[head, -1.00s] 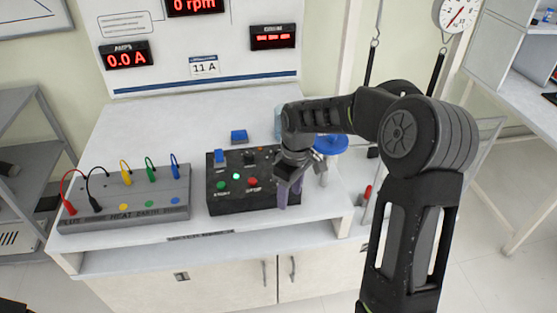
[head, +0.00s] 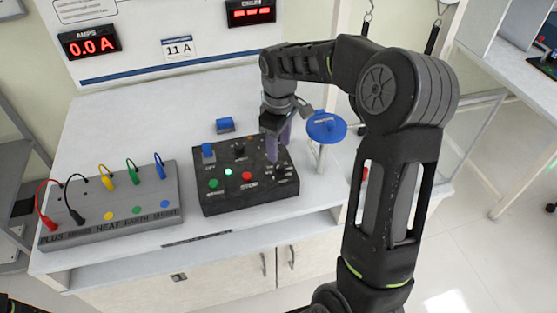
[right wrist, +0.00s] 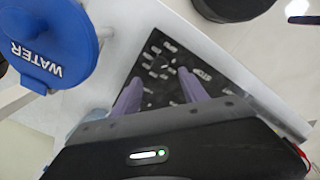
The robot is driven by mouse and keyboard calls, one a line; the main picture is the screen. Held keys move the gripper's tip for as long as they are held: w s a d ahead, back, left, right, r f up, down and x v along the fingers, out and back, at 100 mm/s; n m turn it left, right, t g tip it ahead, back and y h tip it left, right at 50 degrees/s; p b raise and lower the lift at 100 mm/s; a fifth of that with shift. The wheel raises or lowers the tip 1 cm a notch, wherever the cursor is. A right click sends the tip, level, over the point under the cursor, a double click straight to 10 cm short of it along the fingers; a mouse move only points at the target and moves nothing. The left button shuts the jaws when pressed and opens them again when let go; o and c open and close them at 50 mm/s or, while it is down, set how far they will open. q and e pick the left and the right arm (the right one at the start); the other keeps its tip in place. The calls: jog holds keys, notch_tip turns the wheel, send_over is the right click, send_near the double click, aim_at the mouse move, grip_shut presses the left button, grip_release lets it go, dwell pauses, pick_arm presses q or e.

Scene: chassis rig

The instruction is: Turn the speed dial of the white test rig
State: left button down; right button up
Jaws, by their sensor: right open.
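The white test rig (head: 120,112) is a white bench with a back panel. Its black control box (head: 225,203) carries a blue switch (head: 208,151), a lit green lamp (head: 228,173), a green button (head: 213,184) and a red button (head: 247,176). A small dark knob (head: 239,151) stands near the box's back. I cannot make out which part is the speed dial. My right gripper (head: 274,152) is open, with purple fingers pointing down over the box's right part. The right wrist view shows its fingers (right wrist: 160,82) apart above the box's printed face (right wrist: 160,62). My left gripper is out of view.
A blue round WATER handle (head: 326,126) stands close right of my right gripper and also shows in the right wrist view (right wrist: 50,45). A grey socket box (head: 115,225) with coloured leads is at the left. The bench front is clear. The ammeter (head: 90,43) reads 0.0 A.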

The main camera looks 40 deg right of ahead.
aim_at(279, 165)
notch_tip(279, 165, down, 7)
jog(key=shift+r+p, duration=0.1)
jog(key=shift+p, duration=0.3)
jog(key=shift+c, duration=0.5)
grip_shut()
